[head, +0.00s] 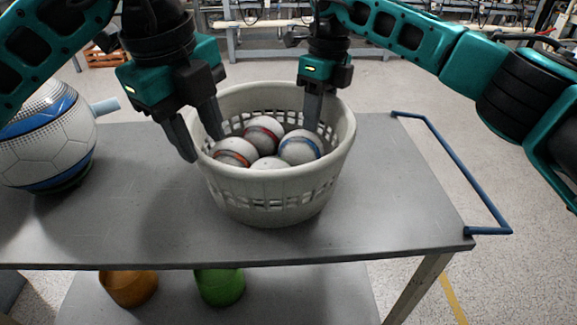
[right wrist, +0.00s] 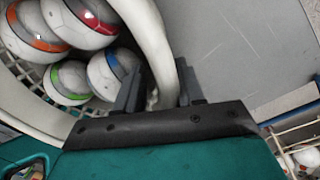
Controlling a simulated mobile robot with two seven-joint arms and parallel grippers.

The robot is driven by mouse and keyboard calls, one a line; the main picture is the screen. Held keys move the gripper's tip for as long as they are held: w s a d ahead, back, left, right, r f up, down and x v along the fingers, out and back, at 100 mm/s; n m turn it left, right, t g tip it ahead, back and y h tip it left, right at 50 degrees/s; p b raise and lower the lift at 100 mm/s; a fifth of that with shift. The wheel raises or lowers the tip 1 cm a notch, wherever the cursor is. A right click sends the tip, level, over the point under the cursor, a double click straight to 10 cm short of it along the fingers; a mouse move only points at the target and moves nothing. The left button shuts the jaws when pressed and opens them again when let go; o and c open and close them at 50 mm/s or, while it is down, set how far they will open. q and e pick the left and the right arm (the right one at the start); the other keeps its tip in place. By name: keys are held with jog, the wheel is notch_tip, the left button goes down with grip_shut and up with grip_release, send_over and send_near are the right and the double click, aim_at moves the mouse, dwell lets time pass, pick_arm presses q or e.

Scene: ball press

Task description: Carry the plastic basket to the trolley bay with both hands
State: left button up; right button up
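The plastic basket (head: 274,196) is off-white with slotted walls and stands upright on a grey tabletop. It holds several white balls with coloured stripes (head: 299,147). My left gripper (head: 196,146) is open at the basket's left rim, one finger outside and one inside. My right gripper (head: 312,118) is at the right rear rim. In the right wrist view, the basket rim (right wrist: 156,40) passes between the fingers of my right gripper (right wrist: 161,90), which look slightly apart from it. The trolley bay cannot be made out.
A large white and blue ball-shaped object (head: 42,142) stands on the table to the left. The grey table (head: 385,215) is bare right of the basket and has a blue handle (head: 455,165) on its right end. Orange (head: 129,287) and green (head: 220,286) items sit on the lower shelf.

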notch_tip(320, 180, up, 12)
jog(key=w+d, duration=0.1)
jog(key=shift+w+f, duration=0.15)
jog(key=shift+f, duration=0.1)
dwell(0.5)
